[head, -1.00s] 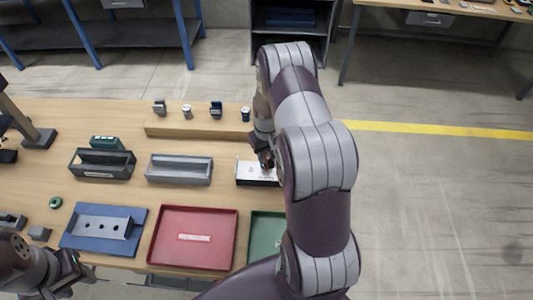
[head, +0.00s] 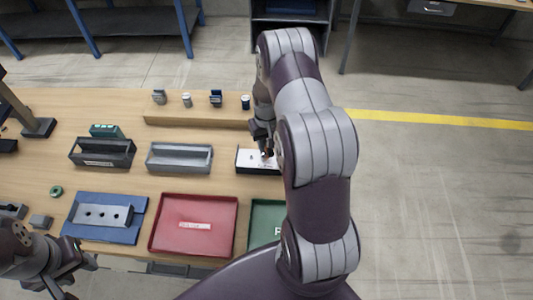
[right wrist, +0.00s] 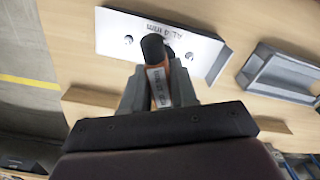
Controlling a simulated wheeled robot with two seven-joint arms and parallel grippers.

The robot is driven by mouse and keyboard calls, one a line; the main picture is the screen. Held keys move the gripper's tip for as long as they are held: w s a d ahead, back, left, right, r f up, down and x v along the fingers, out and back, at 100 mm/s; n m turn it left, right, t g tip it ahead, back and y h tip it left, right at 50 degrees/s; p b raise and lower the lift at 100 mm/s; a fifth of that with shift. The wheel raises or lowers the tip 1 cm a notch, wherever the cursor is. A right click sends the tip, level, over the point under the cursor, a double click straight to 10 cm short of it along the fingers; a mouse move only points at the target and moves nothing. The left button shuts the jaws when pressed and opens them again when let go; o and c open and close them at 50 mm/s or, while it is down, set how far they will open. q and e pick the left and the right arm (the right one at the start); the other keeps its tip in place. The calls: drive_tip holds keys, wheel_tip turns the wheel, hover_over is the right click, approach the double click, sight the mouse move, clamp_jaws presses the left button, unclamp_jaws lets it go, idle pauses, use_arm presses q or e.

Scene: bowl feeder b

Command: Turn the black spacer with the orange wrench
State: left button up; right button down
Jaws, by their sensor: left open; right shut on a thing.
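My right gripper (right wrist: 160,88) is shut on the orange wrench (right wrist: 159,90), which carries a white label. A black cylindrical piece (right wrist: 153,48) shows at the far end of the wrench, over the white plate; I cannot tell whether it is the spacer or part of the wrench. A smaller dark shape beside it is partly hidden. The white plate (right wrist: 200,45), marked "AL 4 mm", has round holes. In the head view the right gripper (head: 266,150) is low over this plate (head: 246,159), with the arm covering its right side. My left gripper (head: 84,266) is open and empty at the front left.
A grey tray (head: 179,170) and a dark tray (head: 102,163) stand left of the plate. A red tray (head: 193,246) and a partly covered green tray (head: 263,210) lie in front. A raised wooden ledge (head: 200,115) with several small parts runs behind.

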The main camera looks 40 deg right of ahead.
drive_tip(key=shift+r+p, duration=1.85)
drive_tip(key=shift+r, duration=0.7)
